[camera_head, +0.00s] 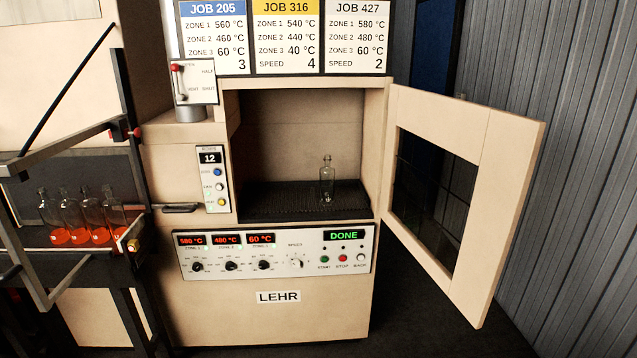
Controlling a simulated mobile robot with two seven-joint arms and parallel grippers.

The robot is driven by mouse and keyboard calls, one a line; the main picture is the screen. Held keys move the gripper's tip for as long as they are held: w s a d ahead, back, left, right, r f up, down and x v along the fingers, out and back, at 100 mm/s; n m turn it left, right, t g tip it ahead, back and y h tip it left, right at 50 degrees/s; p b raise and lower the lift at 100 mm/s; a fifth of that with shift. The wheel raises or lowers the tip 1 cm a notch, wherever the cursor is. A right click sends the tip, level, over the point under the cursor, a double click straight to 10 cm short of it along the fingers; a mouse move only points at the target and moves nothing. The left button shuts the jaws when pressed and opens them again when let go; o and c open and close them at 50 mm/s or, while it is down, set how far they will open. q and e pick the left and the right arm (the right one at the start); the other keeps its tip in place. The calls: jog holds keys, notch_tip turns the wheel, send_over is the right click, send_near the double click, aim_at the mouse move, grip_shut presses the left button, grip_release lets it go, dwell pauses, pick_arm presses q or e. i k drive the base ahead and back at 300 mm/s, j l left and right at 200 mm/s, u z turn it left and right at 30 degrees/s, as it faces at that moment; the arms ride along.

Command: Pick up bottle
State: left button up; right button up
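A clear glass bottle (327,182) stands upright inside the open chamber of the lehr (278,315), right of the middle, on a dark ribbed floor (270,201). Several more clear bottles (90,215) with glowing orange-red bases stand in a row at the left, on a rack beside the machine. Neither of my grippers shows in the head view.
The lehr door (480,190) with its window is swung wide open to the right. A control panel (275,252) below the chamber shows a green DONE display. Job cards (285,37) stand above.

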aim_at(328, 173)
jog(key=u, duration=0.45)
jog(key=i+l+u, duration=0.75)
